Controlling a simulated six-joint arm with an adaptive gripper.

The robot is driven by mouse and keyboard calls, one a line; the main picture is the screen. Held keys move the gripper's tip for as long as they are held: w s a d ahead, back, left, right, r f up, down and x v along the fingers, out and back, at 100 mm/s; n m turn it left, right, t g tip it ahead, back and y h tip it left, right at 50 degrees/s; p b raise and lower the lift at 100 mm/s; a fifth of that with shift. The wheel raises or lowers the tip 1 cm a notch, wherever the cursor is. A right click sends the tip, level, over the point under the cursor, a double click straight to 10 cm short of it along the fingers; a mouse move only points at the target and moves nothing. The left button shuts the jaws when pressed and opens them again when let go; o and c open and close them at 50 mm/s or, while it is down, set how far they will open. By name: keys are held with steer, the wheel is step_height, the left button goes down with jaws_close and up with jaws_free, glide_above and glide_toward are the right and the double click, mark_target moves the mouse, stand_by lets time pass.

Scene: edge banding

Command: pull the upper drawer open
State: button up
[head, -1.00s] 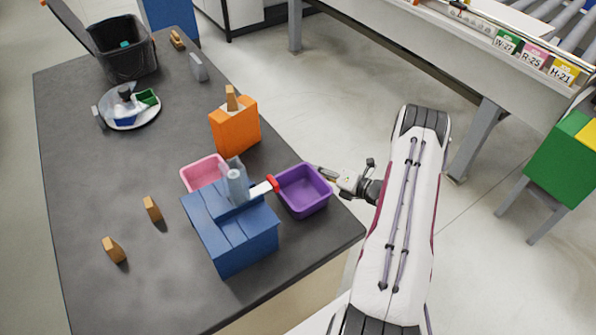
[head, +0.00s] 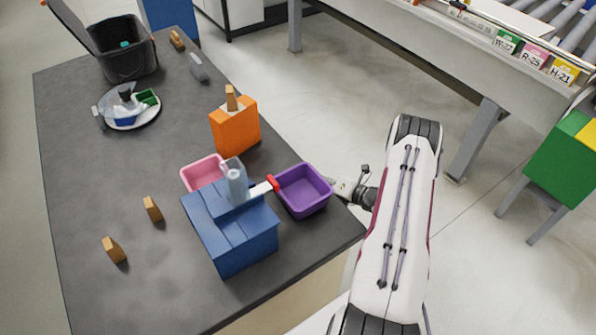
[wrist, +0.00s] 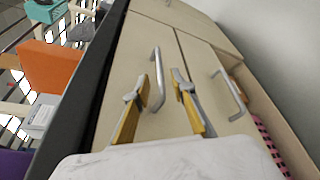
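In the wrist view, the upper drawer (wrist: 140,50) is the pale wood front closest to the dark tabletop edge, and it looks closed. Its silver bar handle (wrist: 158,78) stands out from the front. My gripper (wrist: 160,84) is open, its two yellow-padded fingers apart, one on each side of this handle in the picture. I cannot tell whether either finger touches it. A second front with its own handle (wrist: 230,92) lies to the right. In the head view, my gripper (head: 340,187) is at the table's right edge; its fingertips and the drawers are hidden.
The dark tabletop (head: 100,200) holds a purple bin (head: 304,205) near my gripper, a blue box (head: 240,240), a pink bin (head: 198,175) and an orange box (head: 235,130). A pink-and-black patterned thing (wrist: 268,140) shows beyond the second front.

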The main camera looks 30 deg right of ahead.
steer(key=shift+x, duration=2.9)
jaws_close()
